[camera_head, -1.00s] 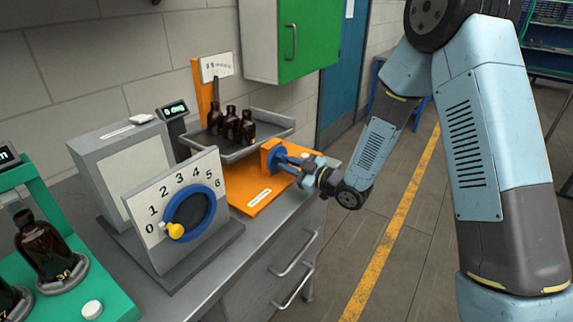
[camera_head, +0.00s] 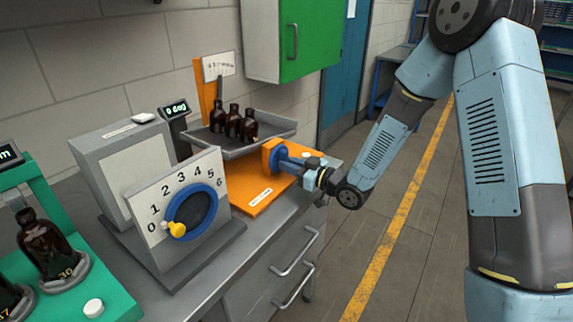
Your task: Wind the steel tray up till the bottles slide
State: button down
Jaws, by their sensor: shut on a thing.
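The steel tray (camera_head: 272,130) sits on the orange tilting stand (camera_head: 258,196), with its right side visible behind the bottles. Three amber bottles (camera_head: 233,123) stand close together on the tray's left part. My gripper (camera_head: 316,174) is at the right of the stand, shut on the crank (camera_head: 298,162) that comes out from the blue hub (camera_head: 279,154). The fingertips are small and partly hidden by the crank and my wrist. A small display (camera_head: 176,108) beside the tray reads a number of degrees, too small to be sure of.
A grey box with a 0 to 6 dial (camera_head: 190,213) and yellow pointer stands in front left. A green rig (camera_head: 95,284) with numbered amber bottles (camera_head: 47,246) is at the far left. A green cabinet (camera_head: 300,40) hangs above. Open floor lies right of the bench.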

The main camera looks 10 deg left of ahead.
jog(key=shift+w+d+m, duration=0.25)
jog(key=shift+w+m, duration=0.1)
jog(key=shift+m, duration=0.65)
jog(key=shift+t, duration=0.3)
jog(key=c, duration=1.3)
grip_release()
jog(key=shift+o, duration=1.3)
jog(key=shift+s+a, duration=0.1)
jog(key=shift+s, duration=0.05)
jog(key=v, duration=1.3)
jog(key=shift+d, duration=0.45)
